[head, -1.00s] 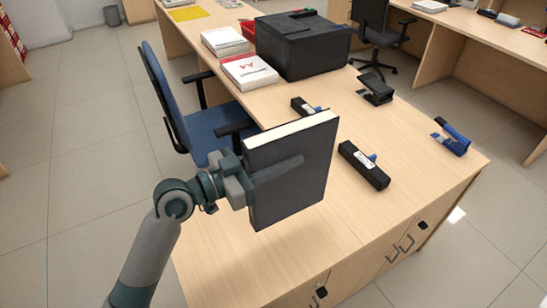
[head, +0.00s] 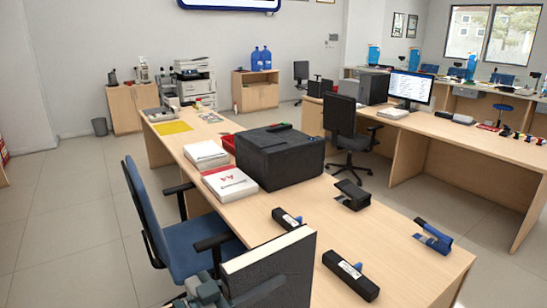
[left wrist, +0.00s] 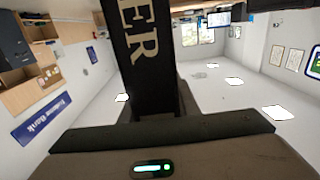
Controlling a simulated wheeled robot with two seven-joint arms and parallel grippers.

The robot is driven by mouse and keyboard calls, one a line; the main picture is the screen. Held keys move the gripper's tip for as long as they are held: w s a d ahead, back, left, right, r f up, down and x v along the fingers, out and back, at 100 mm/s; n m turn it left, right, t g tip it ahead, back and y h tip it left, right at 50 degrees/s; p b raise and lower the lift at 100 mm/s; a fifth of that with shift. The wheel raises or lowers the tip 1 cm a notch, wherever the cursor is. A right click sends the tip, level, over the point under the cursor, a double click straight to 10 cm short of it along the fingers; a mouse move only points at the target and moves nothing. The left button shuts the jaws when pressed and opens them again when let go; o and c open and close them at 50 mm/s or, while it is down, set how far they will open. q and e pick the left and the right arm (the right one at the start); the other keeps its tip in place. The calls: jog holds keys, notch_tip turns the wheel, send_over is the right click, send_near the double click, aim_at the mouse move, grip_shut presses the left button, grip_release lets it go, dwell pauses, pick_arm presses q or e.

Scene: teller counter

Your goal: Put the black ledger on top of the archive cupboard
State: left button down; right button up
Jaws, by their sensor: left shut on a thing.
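The black ledger (head: 273,277) stands upright at the bottom of the head view, its pale page edges facing up. My left gripper (head: 256,292) is shut on it, one finger lying across its black cover. Two low wooden cupboards stand at the back wall, a left one (head: 139,107) and a right one (head: 258,96); I cannot tell which is the archive cupboard. My right gripper is not in view.
The desk (head: 400,270) bears a black box-like machine (head: 280,157), A4 paper packs (head: 229,182), staplers and black stamps. A blue chair (head: 150,215) stands at its left side. The tiled floor (head: 65,215) on the left is clear.

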pick_arm(q)
jog(key=shift+w+a+n+t+y, duration=0.45)
jog(key=shift+a+n+t+y, duration=0.15)
jog(key=shift+a+n+t, duration=0.25)
jog(key=a+f+n+t+y, duration=0.2)
jog(key=a+n+y, duration=0.2)
jog(key=a+y, duration=0.2)
jog(key=s+a+f+n+t+y, duration=0.1)
jog(key=a+n+t+y, duration=0.2)
jog(key=a, duration=0.7)
jog(key=n+y, duration=0.2)
jog(key=y, duration=0.2)
jog(key=shift+a+f+t, duration=0.25)
jog(key=shift+f+t, duration=0.1)
jog(key=shift+s+f, duration=0.1)
jog(key=shift+s, duration=0.05)
